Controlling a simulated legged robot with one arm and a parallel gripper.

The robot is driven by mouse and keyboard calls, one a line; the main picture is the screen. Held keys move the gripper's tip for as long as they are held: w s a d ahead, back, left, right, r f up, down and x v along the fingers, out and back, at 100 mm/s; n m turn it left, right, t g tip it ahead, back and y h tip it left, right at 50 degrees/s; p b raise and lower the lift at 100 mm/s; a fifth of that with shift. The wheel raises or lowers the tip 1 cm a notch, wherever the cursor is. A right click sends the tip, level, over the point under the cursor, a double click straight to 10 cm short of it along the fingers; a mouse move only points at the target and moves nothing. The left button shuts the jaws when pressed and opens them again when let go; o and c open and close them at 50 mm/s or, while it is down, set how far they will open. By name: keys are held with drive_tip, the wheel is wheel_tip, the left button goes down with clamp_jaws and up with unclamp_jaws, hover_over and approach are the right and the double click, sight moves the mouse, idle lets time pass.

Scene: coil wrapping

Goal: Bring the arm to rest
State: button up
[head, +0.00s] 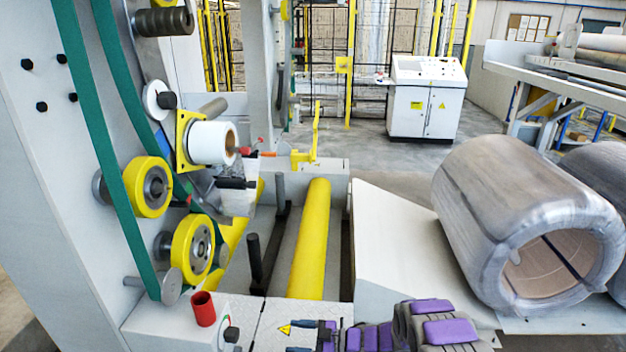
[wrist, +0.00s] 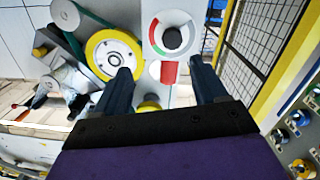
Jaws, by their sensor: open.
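My gripper (head: 298,337) is at the bottom middle of the head view, at the end of my purple and grey arm. It points left, low over the white machine base (head: 265,318). In the wrist view my gripper (wrist: 162,72) has its two dark fingers spread wide apart. No object is seen held between them; machine parts show behind the gap. The arm is folded low and reaches in from the bottom right of the head view.
A red cup-like part (head: 203,308) stands on the base left of my gripper. A yellow roller (head: 310,238) lies beyond it. A wrapped coil (head: 520,225) rests at right beside a white sloped plate (head: 395,240). A white control cabinet (head: 422,97) stands behind on open floor.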

drive_tip(key=w+d+r+m+t+h, duration=0.25)
drive_tip(key=w+d+r+h, duration=0.2)
drive_tip(key=w+d, duration=0.25)
drive_tip(key=w+d+r+m+t+h, duration=0.25)
drive_tip(key=w+d+t+h, duration=0.2)
drive_tip(key=w+d, duration=0.25)
drive_tip(key=s+d+r+m+h, duration=0.3)
drive_tip(key=d+r+h, duration=0.2)
drive_tip(key=d+r, duration=0.2)
drive_tip(key=s+d+r+m+h, duration=0.3)
drive_tip(key=d+r+h, duration=0.2)
drive_tip(key=d+r, duration=0.25)
drive_tip(key=s+d+r+m+g+h, duration=0.1)
drive_tip(key=s+d+r+m+g, duration=0.15)
drive_tip(key=s, duration=0.55)
drive_tip(key=s+d+r+m+g+h, duration=0.1)
drive_tip(key=s+r+m+h, duration=0.15)
drive_tip(key=s, duration=0.65)
drive_tip(key=s+a+m+g+y, duration=0.1)
drive_tip(key=s+a, duration=0.3)
drive_tip(key=s, duration=0.6)
drive_tip(key=s+a+m+g+y, duration=0.1)
drive_tip(key=s+a+g, duration=0.3)
drive_tip(key=s, duration=0.7)
drive_tip(key=s+a+m+g+y, duration=0.1)
drive_tip(key=s+a, duration=0.4)
drive_tip(key=s, duration=0.6)
drive_tip(key=shift+s+r+g+y, duration=0.25)
drive_tip(key=shift+g+y, duration=0.5)
drive_tip(key=shift+y, duration=0.4)
